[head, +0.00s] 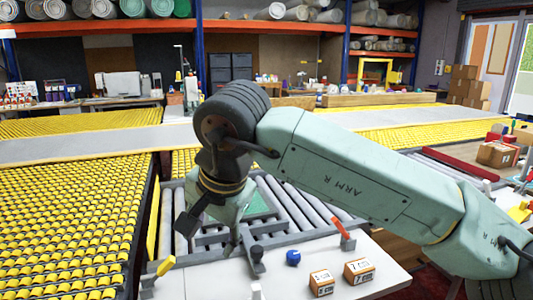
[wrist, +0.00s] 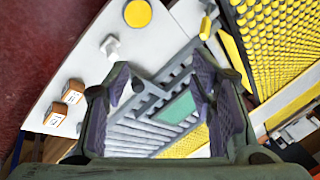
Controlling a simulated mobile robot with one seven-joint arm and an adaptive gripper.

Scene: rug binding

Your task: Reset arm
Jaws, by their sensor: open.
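My arm reaches in from the right of the head view and bends down at the wrist. My gripper (head: 218,238) hangs over the front end of the grey roller section, beside the white worktop (head: 205,284). In the wrist view my gripper (wrist: 163,78) has its two fingers wide apart, with nothing held between them. Grey rollers and a green plate (wrist: 178,108) show beyond and between the fingers. The green plate (head: 260,203) is partly hidden behind the wrist in the head view.
Two small labelled boxes (head: 321,283) (head: 358,270), a blue knob (head: 293,257) and a red-handled lever (head: 343,235) are on the worktop. A yellow-handled lever (head: 165,266) stands at its left. Yellow roller beds (head: 65,225) lie left; a cardboard box (head: 497,154) sits right.

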